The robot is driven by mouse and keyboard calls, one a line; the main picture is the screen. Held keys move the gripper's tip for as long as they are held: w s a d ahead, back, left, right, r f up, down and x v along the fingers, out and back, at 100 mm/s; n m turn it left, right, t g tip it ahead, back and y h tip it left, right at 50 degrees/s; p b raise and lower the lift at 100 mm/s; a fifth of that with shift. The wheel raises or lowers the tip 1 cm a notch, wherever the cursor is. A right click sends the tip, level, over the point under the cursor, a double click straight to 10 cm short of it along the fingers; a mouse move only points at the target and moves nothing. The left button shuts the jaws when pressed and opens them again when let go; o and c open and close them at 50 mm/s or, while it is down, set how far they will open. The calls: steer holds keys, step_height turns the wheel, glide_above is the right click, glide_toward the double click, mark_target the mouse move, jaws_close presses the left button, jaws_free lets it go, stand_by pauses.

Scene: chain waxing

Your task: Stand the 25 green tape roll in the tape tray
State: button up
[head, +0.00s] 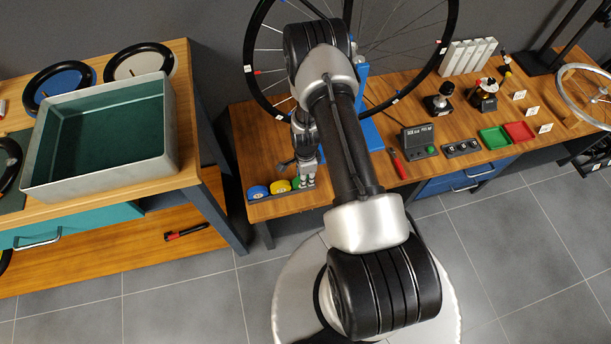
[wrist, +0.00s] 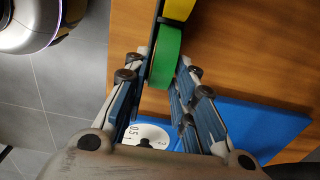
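The green tape roll (wrist: 165,57) shows in the wrist view between the fingertips of my gripper (wrist: 163,66), in line with a yellow roll (wrist: 178,8). In the head view the green roll (head: 297,183) is partly hidden by my gripper (head: 306,178), which points down over the right part of the dark tape tray (head: 283,200). A blue roll (head: 258,192) and a yellow roll (head: 280,187) stand in the tray left of it. The fingertips are close at both sides of the green roll; whether they press on it I cannot tell. The roll's number is not readable.
A blue wheel stand (head: 371,132) holds a large wheel behind my arm. Red-handled pliers (head: 397,162) and a dark control box (head: 418,141) lie to the right. A deep grey bin (head: 104,180) stands on the left bench. A white numbered disc (wrist: 146,134) shows below the fingers.

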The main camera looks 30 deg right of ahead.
steer(key=shift+o, duration=1.4)
steer(key=shift+r, duration=0.1)
step_height(320, 180, up, 12)
